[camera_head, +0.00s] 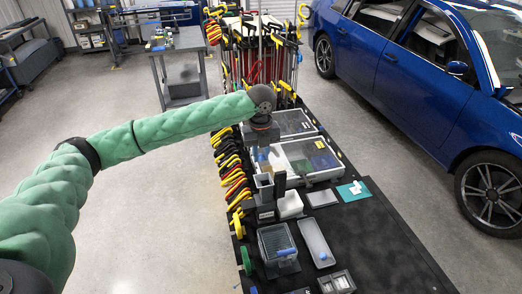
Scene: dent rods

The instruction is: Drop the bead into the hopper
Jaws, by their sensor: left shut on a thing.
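My left gripper (262,152) hangs pointing down from the end of my green arm, over the left part of the dark table. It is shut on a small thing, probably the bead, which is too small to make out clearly. A grey, square-mouthed box that looks like the hopper (264,182) stands upright just below the gripper in the picture. The gripper appears above it and apart from it; the exact height is hard to judge. My right gripper is not in view.
The dark table (385,250) is bare at the front right. Near the hopper are a white block (290,204), a mesh-like bin (277,243), a long pale tray (316,242) and a teal piece (353,190). Yellow-handled tools (233,180) line the left edge. Clear cases (310,158) lie behind.

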